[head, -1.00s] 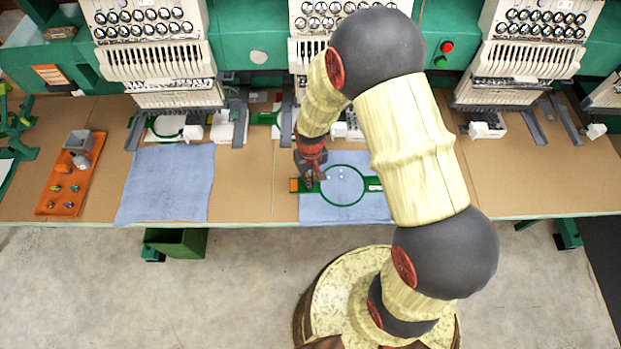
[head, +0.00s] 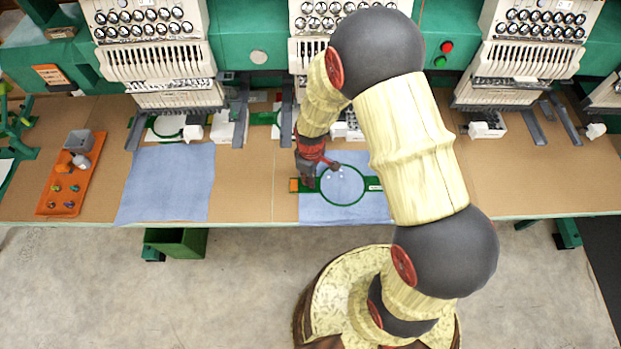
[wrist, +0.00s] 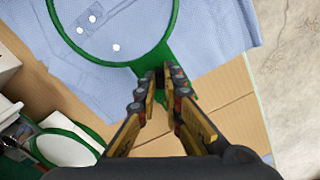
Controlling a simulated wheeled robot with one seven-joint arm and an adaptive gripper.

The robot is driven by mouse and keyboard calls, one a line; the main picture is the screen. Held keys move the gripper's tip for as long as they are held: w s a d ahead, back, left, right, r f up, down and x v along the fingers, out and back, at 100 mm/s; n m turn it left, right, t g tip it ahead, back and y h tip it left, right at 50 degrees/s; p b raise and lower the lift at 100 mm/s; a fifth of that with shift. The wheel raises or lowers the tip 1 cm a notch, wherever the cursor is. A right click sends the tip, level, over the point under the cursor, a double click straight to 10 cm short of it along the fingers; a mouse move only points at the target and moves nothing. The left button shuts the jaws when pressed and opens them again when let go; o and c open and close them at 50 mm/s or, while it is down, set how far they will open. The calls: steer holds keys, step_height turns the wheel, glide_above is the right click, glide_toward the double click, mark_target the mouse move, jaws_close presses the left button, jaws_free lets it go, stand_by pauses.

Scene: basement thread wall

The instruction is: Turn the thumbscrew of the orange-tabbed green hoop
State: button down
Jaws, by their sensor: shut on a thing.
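The green hoop (head: 343,204) lies flat on the blue cloth (head: 375,211) on the table, with an orange tab (head: 294,185) at its left end. In the wrist view the hoop's ring (wrist: 173,25) fills the top, with its neck reaching down to my fingers. My gripper (head: 310,184) is low at the hoop's left end, beside the orange tab. In the wrist view my gripper (wrist: 160,82) is closed to a narrow gap at that neck. It is shut on the thumbscrew, which the fingers hide.
An orange tray (head: 52,190) with a grey bin and small parts sits at the left. Another blue cloth (head: 165,185) lies between it and the hoop. Embroidery machines (head: 160,65) line the back. A green bin (head: 176,242) is below the table edge.

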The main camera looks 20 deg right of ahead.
stand_by(0.4)
steer(key=c, duration=1.9)
jaws_free()
step_height(320, 180, up, 12)
